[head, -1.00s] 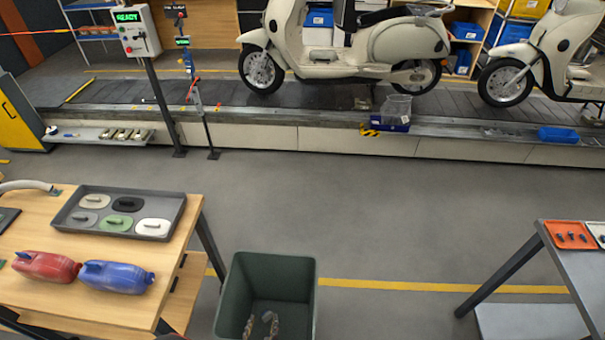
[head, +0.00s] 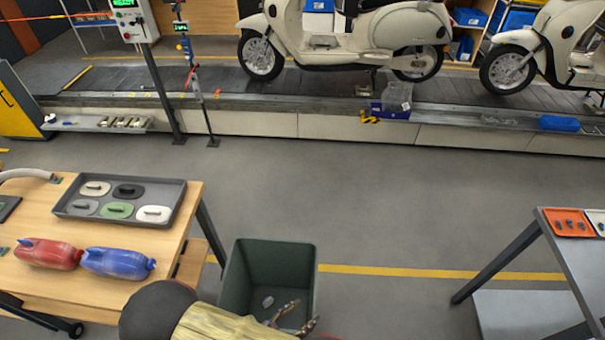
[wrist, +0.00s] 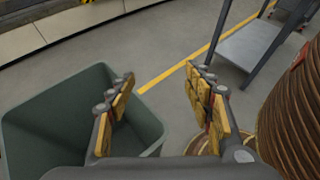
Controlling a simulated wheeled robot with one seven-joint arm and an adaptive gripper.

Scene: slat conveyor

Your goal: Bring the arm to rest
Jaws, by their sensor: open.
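My gripper (head: 306,312) is at the bottom of the head view, over the near right part of the dark green bin (head: 235,270). In the wrist view my gripper (wrist: 160,76) has its two yellow-padded fingers spread wide with nothing between them. The bin (wrist: 30,115) is to the left there, and floor shows between the fingertips. My arm comes in from the bottom of the head view and hides part of the bin's front.
A wooden table (head: 35,210) at left bears a tray of lids (head: 62,205), a red jug (head: 48,253) and a blue jug (head: 118,263). A grey table (head: 570,250) stands at right. The conveyor with cream scooters (head: 345,35) runs behind. Floor between is clear.

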